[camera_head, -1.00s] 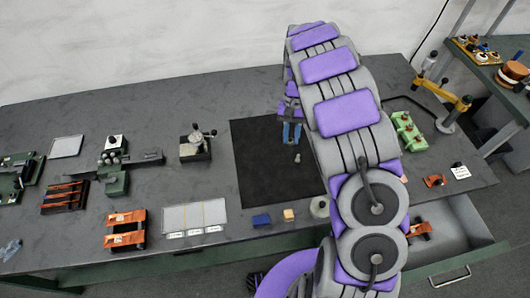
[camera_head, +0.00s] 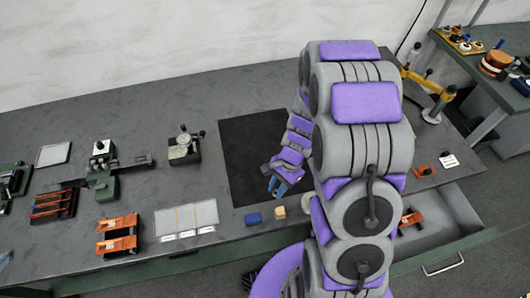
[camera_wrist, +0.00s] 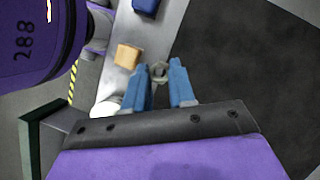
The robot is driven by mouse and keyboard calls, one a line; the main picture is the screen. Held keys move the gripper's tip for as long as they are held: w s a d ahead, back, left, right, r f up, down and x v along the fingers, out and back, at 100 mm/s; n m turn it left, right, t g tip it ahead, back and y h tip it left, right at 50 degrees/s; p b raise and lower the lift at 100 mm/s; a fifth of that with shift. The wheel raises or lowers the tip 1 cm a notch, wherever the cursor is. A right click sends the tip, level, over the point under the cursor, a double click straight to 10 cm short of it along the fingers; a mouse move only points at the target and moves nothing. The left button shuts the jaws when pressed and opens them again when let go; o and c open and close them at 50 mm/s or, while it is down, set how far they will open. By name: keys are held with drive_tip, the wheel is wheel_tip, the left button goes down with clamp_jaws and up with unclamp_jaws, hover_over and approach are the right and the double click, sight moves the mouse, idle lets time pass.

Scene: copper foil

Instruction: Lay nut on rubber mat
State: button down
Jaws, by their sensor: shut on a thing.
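My gripper (camera_head: 275,184) is low over the near part of the dark rubber mat (camera_head: 238,150), close to its front edge. In the wrist view its two blue fingers (camera_wrist: 160,78) are closed on a small grey metal nut (camera_wrist: 159,70), which shows at the fingertips. The mat (camera_wrist: 235,70) fills the right side of that view. The nut is too small or hidden to make out in the head view. Whether the nut touches the surface below cannot be told. My arm covers the right part of the mat.
A blue block (camera_head: 253,219) and a tan block (camera_head: 279,212) stand on the bench just in front of the mat. A white rounded thing (camera_wrist: 106,106) is near the gripper. A dial device (camera_head: 183,147) stands left of the mat. An open drawer (camera_head: 455,225) is at right.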

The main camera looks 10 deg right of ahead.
drive_tip(key=b, duration=0.2)
hover_over(268, 161)
drive_tip(key=shift+f, duration=0.95)
wheel_tip(268, 161, down, 3)
drive_tip(key=shift+w+f+b, duration=0.1)
drive_tip(key=shift+f+b, duration=0.05)
drive_tip(key=shift+b, duration=0.2)
drive_tip(key=c, duration=0.9)
unclamp_jaws()
drive_tip(key=shift+c, duration=0.2)
